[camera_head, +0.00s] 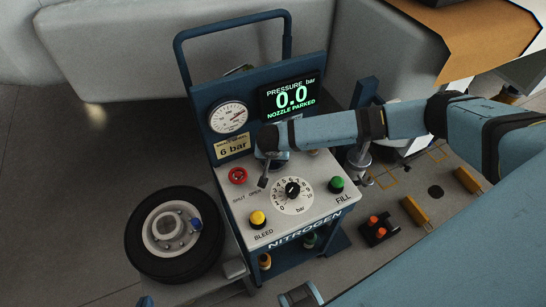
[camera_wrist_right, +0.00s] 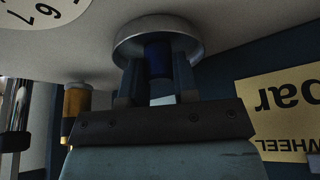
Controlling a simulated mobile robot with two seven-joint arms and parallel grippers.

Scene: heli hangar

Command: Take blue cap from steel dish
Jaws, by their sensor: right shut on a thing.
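The steel dish (camera_wrist_right: 190,32) is a shallow round metal dish on the pale top of the nitrogen cart, seen upside down in the right wrist view. The blue cap (camera_wrist_right: 158,56) is a dark blue cylinder at the dish. My right gripper (camera_wrist_right: 158,76) is shut on the cap, with one finger on each side. In the head view, my right arm reaches in from the right and its wrist hides most of the dish and cap. A blue-grey part of mine at the bottom edge may belong to my left arm; its fingers cannot be made out.
The nitrogen cart (camera_head: 330,215) has a dial, several coloured knobs, a gauge (camera_head: 228,117) and a display (camera_head: 290,95). A lever (camera_head: 264,178) stands close to my right wrist. A wheel (camera_head: 172,234) lies left of the cart. A black block with orange pieces (camera_head: 379,229) is at right.

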